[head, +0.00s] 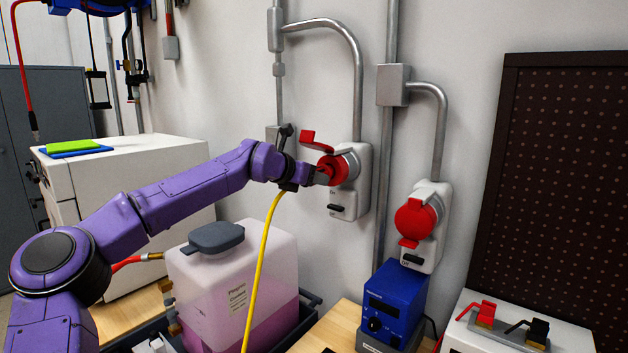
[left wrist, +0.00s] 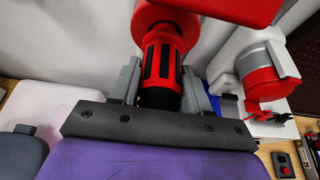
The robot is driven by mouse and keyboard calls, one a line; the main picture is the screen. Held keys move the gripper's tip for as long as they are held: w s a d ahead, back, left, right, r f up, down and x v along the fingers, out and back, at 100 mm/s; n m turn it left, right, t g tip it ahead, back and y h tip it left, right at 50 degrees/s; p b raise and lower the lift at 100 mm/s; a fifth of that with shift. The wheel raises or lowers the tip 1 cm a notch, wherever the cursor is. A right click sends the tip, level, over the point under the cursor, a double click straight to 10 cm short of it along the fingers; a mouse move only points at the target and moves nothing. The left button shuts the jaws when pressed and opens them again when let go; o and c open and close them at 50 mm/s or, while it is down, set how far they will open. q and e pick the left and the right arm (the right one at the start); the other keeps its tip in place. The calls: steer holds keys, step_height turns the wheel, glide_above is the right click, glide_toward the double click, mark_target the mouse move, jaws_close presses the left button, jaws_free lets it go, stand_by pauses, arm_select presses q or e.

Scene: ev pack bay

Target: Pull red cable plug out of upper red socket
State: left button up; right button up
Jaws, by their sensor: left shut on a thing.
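The upper red socket (head: 352,165) is on a grey wall box, with its red lid (head: 310,138) swung up. The red plug (left wrist: 160,60), with black grip strips, points into the socket's red ring; how deep it sits I cannot tell. My left gripper (head: 318,177) is at the socket's mouth. In the left wrist view its two grey fingers (left wrist: 158,88) are shut on the plug, one on each side. A yellow cable (head: 264,255) hangs down from beside the gripper. My right gripper is not in view.
A lower socket (head: 416,220) with a red cover is to the right. Below stand a pinkish plastic tank (head: 240,275) with a grey cap and a blue power unit (head: 392,303). Red and black clamps (head: 482,312) lie at the lower right. Grey conduits (head: 385,150) run up the wall.

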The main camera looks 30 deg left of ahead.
arm_select(q)
steer(key=shift+s+b, duration=0.65)
steer(key=shift+s, duration=0.2)
steer(key=shift+s+a+b, duration=0.1)
steer(key=shift+s+b, duration=0.35)
steer(key=s+b, duration=0.2)
steer(key=s, duration=0.2)
steer(key=shift+a+b, duration=0.15)
steer(key=shift+b, duration=0.25)
